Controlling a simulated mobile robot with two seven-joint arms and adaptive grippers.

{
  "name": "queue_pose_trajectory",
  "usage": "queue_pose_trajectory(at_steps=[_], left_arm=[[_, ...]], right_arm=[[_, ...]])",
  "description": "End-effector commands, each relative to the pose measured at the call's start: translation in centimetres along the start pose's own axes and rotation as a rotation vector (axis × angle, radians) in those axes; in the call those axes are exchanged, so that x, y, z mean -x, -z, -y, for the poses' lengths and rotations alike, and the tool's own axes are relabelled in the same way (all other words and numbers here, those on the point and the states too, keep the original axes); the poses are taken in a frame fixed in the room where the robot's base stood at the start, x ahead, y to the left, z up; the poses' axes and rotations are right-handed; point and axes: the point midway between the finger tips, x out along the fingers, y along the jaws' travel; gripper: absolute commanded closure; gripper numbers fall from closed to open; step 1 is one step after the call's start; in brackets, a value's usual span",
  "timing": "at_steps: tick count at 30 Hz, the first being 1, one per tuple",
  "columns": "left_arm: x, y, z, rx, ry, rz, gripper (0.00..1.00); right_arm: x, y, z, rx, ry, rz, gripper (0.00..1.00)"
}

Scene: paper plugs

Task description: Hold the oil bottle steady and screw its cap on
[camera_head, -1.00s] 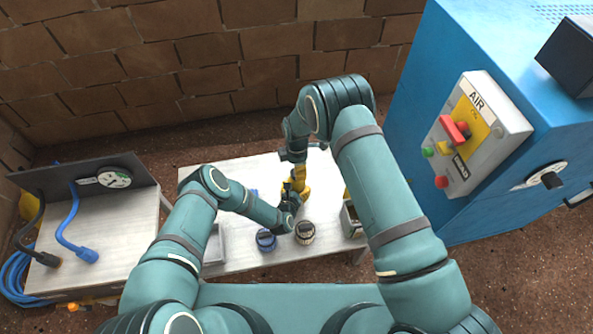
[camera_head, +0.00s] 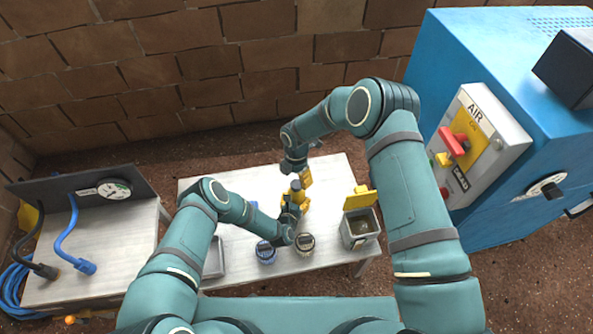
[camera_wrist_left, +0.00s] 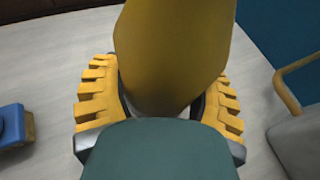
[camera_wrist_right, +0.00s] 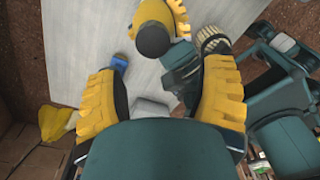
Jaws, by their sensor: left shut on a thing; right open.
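The yellow oil bottle (camera_head: 299,198) stands roughly upright over the white table, with a dark grey cap (camera_head: 297,185) at its top. In the right wrist view the round cap (camera_wrist_right: 153,42) covers the top of the bottle; I cannot tell how tightly it sits. My left gripper (camera_head: 287,215) is shut on the bottle's body, which fills the space between its yellow pads in the left wrist view (camera_wrist_left: 165,60). My right gripper (camera_head: 306,176) is open and empty beside the bottle's top. In its own view the cap lies beyond its fingertips, apart from them.
Two round-topped jars, one blue (camera_head: 265,252) and one dark and cream (camera_head: 305,243), stand close in front of the left gripper. A grey bin with a yellow part (camera_head: 360,230) stands at the table's right end. A blue AIR machine (camera_head: 470,60) rises at right.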

Motion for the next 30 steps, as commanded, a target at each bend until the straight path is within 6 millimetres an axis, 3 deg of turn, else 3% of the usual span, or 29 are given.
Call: queue_pose_trajectory(at_steps=[7, 19, 23, 30], left_arm=[[0.0, 0.0, 0.0, 0.000, 0.000, 0.000, 1.00], [0.0, 0.0, 0.0, 0.000, 0.000, 0.000, 1.00], [0.0, 0.0, 0.0, 0.000, 0.000, 0.000, 1.00], [0.0, 0.0, 0.0, 0.000, 0.000, 0.000, 1.00]], right_arm=[[1.4, -0.8, -0.4, 0.144, -0.020, 0.028, 0.31], [1.4, -0.8, -0.5, 0.158, -0.022, 0.032, 0.31], [0.6, -0.8, -0.5, 0.157, -0.021, 0.032, 0.31], [-2.9, -0.9, -0.6, 0.156, -0.021, 0.031, 0.31]])
